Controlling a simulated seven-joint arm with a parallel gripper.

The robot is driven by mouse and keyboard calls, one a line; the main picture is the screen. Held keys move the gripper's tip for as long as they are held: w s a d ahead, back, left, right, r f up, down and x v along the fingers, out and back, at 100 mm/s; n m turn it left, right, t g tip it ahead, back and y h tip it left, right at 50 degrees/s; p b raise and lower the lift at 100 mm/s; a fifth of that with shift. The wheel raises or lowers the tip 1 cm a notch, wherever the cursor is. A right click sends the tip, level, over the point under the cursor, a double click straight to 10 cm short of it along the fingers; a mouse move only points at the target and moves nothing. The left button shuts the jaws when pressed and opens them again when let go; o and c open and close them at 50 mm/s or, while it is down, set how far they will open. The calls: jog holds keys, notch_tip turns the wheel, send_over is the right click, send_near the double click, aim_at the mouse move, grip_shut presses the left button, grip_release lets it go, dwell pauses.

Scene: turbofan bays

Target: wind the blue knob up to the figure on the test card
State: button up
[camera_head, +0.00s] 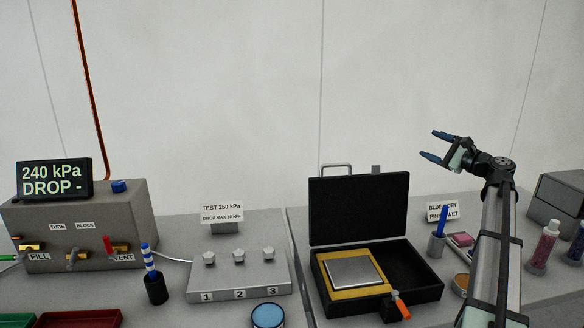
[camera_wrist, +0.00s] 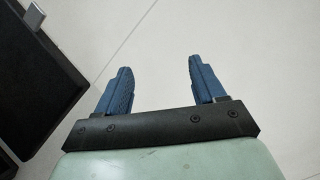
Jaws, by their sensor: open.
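The blue knob (camera_head: 119,186) sits on top of the grey test box (camera_head: 150,215) at the left of the head view. Beside it, the display (camera_head: 54,179) reads 240 kPa and DROP -. The test card (camera_head: 222,212) stands behind a grey block and reads TEST 250 kPa, DROP MAX 10 kPa. My gripper (camera_head: 428,145) is open and empty, raised at the right, far from the knob. In the wrist view my gripper's two blue fingers (camera_wrist: 155,85) are apart with only pale wall or floor between them.
The grey block (camera_head: 240,278) has three small knobs numbered 1 to 3. An open black case (camera_head: 358,215) stands mid-bench, its lid up. A striped blue-white tool stands in a dark cup (camera_head: 156,289) before the test box. Bottles (camera_head: 543,248) stand at the right.

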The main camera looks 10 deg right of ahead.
jog(key=a+r+n+g+y, duration=0.2)
jog(key=a+n+g+y, duration=0.15)
jog(key=a, duration=0.85)
jog(key=a+r+n+g+y, duration=0.25)
jog(key=a+n+y, duration=0.2)
jog(key=a, duration=0.85)
jog(key=a+r+n+g+y, duration=0.2)
jog(key=a+n+g+y, duration=0.25)
jog(key=a, duration=0.75)
jog(key=n+g+h, duration=0.2)
jog(key=n+g, duration=0.2)
jog(key=n, duration=0.9)
send_near(124, 184)
jog(key=s+d+r, duration=0.2)
jog(key=d+r, duration=0.6)
jog(key=d, duration=0.6)
jog(key=w+a+f+n, duration=0.1)
jog(key=a+f+n, duration=0.1)
jog(key=a, duration=0.6)
jog(key=w+a+f+n, duration=0.1)
jog(key=a+f+n, duration=0.1)
jog(key=a+n, duration=0.3)
jog(key=w+a+f+n+h, duration=0.1)
jog(key=a+f+n, duration=0.2)
jog(key=a, duration=0.8)
jog(key=shift+w+a+f+n, duration=0.15)
jog(key=shift+w+n, duration=0.15)
jog(key=shift+n, duration=0.15)
